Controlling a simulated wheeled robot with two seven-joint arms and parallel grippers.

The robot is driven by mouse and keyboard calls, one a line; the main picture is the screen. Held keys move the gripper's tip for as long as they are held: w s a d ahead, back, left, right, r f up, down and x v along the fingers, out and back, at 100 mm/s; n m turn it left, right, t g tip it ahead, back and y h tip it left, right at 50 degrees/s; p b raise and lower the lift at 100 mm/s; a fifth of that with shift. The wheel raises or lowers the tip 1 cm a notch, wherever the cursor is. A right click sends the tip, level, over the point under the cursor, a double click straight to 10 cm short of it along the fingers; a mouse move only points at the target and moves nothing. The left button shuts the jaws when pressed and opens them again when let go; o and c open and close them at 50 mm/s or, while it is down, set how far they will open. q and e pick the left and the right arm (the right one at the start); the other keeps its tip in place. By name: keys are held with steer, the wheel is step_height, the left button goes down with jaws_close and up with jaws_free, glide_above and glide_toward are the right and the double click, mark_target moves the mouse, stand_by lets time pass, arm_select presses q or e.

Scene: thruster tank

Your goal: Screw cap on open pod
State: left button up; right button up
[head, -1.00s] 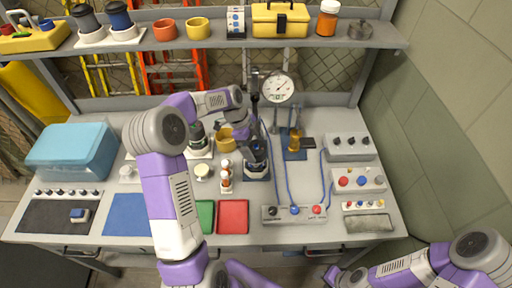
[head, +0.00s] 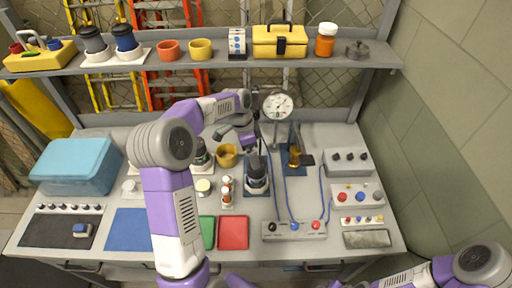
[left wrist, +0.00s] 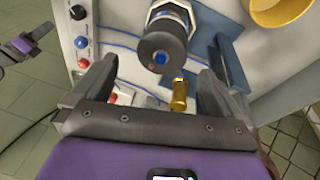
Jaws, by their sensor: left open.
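In the left wrist view, the pod's round black end (left wrist: 160,52) has a blue centre and lies beyond my fingertips. I cannot tell whether this end is a cap. My left gripper (head: 248,145) is just above the pod; its two fingers (left wrist: 155,75) are spread and the pod is not clamped. A small gold cylinder (left wrist: 179,95) shows between the fingers. My right gripper (left wrist: 30,38) is at the left edge of the left wrist view, its jaws unclear.
A dial gauge (head: 277,105) stands behind the pod. Blue cables run to the front control box (head: 294,231). A shelf (head: 215,63) spans the back.

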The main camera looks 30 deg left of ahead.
arm_select(q)
steer(key=n, duration=0.2)
steer(key=d+n+y+p, duration=0.1)
steer(key=shift+w+r+n, duration=0.15)
steer(key=shift+r+n, duration=0.15)
steer(key=n, duration=0.1)
steer(key=n+y+p, duration=0.1)
steer(key=n, duration=0.2)
steer(key=shift+w+d+r+y, duration=0.1)
steer(key=shift+w+d+y, duration=0.15)
steer(key=shift+d+y, duration=0.05)
steer(key=shift+f+n, duration=0.4)
step_height(320, 180, down, 7)
steer(key=shift+r, duration=0.1)
steer(key=c, duration=1)
steer(key=o, duration=0.4)
steer(key=c, duration=0.3)
